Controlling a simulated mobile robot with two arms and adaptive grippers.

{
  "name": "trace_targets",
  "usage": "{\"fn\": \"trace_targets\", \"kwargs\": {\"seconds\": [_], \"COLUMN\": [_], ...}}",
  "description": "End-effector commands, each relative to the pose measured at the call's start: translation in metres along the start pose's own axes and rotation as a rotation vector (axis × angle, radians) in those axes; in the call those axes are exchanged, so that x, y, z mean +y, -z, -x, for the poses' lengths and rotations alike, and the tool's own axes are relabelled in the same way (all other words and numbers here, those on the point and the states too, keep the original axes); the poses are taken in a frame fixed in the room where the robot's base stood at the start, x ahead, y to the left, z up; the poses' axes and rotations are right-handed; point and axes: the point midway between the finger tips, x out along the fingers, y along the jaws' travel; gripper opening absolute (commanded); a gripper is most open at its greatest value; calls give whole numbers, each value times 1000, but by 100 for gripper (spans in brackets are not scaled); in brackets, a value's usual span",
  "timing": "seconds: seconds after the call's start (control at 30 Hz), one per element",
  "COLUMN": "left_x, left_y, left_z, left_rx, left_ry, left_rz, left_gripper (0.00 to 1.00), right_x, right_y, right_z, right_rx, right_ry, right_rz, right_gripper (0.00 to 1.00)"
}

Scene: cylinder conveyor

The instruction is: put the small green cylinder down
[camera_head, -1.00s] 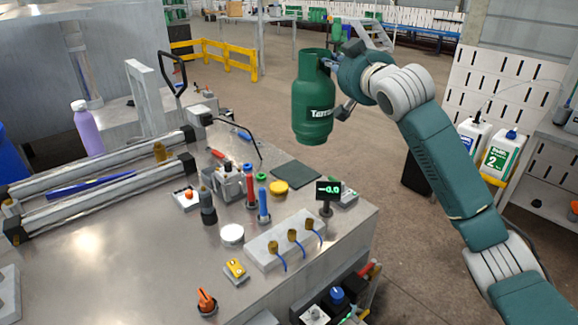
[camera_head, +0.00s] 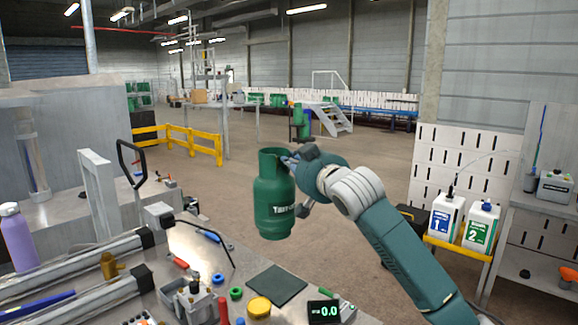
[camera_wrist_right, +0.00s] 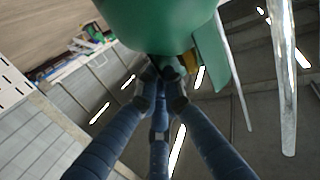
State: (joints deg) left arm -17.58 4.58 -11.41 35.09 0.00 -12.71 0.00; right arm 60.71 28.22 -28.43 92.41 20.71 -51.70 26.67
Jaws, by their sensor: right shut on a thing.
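The small green cylinder (camera_head: 273,200) hangs upright in the middle of the head view, in the air beyond the workbench's far edge. My right gripper (camera_head: 290,163) is shut on it near its top collar. In the right wrist view the green cylinder (camera_wrist_right: 160,22) fills the top, and the gripper's fingers (camera_wrist_right: 160,90) meet at its collar. The exact contact is partly hidden behind the cylinder. My left gripper is out of view.
The metal workbench (camera_head: 200,262) in front carries tools, a dark square mat (camera_head: 276,286) and a small display (camera_head: 323,312). Yellow barriers (camera_head: 178,143) stand behind at left. White jugs (camera_head: 446,214) sit on a yellow shelf at right. Open floor (camera_head: 350,165) lies beyond the bench.

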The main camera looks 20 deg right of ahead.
Motion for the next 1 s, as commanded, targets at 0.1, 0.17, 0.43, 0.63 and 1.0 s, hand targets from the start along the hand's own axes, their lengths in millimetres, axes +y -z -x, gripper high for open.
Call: {"fn": "trace_targets", "kwargs": {"seconds": [0.1, 0.17, 0.43, 0.63, 1.0], "left_x": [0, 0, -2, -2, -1], "left_y": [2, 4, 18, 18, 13], "left_z": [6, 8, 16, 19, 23], "left_rx": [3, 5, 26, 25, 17], "left_ry": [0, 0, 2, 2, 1], "left_rz": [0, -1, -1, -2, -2], "left_gripper": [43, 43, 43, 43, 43], "right_x": [1, 1, 1, 1, 2], "right_y": [-21, -34, -91, -115, -150], "right_z": [0, -1, -4, -5, -8], "right_rx": [9, 10, 11, 15, 11], "right_ry": [2, 1, 3, 3, 2], "right_rz": [-1, -2, -3, -3, -3], "right_gripper": [0, 0, 0, 0, 0]}}
